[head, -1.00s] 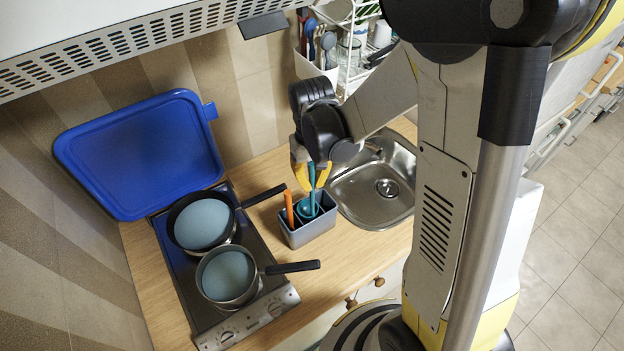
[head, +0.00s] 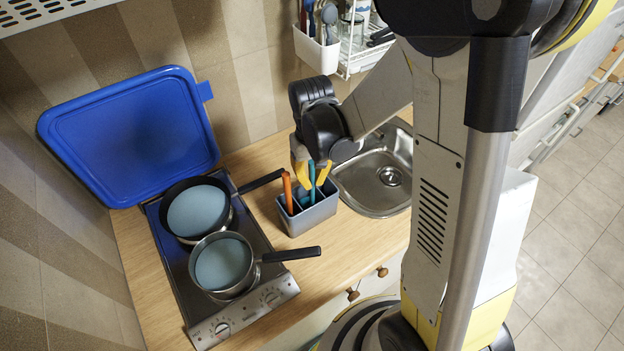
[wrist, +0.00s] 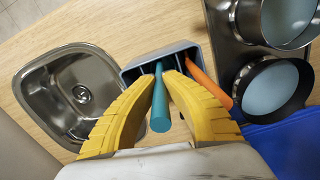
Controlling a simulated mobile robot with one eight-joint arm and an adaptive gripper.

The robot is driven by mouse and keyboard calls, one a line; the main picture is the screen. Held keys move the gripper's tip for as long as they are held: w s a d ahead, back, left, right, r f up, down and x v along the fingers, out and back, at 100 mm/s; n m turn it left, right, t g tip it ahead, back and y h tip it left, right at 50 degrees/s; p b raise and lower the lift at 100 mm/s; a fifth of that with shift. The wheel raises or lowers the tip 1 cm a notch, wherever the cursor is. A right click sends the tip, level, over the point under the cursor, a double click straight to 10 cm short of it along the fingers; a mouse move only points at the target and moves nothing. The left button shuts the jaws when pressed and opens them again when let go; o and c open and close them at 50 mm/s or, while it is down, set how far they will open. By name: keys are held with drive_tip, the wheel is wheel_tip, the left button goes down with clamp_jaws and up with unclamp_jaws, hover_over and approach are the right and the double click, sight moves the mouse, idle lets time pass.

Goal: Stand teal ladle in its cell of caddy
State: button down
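The teal ladle (head: 311,176) stands nearly upright with its handle up, and its rounded lower part shows inside the grey caddy (head: 310,222). My gripper (head: 313,183) is over the caddy, its yellow fingers on both sides of the ladle's handle and closing in on it at the tips. In the wrist view the handle (wrist: 160,105) points toward the camera between the fingertips (wrist: 160,79). The caddy's rim (wrist: 150,58) shows behind it. The fingers partly hide the cells, so I cannot tell whether the ladle rests on the floor of its cell.
An orange-handled utensil (head: 287,192) stands in the caddy's left cell. A steel sink (head: 380,190) is to the right. Two pans (head: 197,210) (head: 223,262) sit on the hob at left, handles pointing toward the caddy. The blue lid (head: 130,135) stands raised behind the hob.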

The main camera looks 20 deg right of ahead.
drive_tip(key=c, duration=1.5)
unclamp_jaws()
drive_tip(key=shift+c, duration=0.2)
wheel_tip(320, 180, up, 12)
drive_tip(key=shift+w, duration=0.15)
drive_tip(key=s+f+t+b, duration=0.7)
drive_tip(key=s+f+b, duration=0.3)
drive_tip(key=b, duration=0.9)
drive_tip(key=shift+a+f+t, duration=0.2)
drive_tip(key=shift+f+t, duration=0.1)
drive_tip(key=shift+f, duration=1.3)
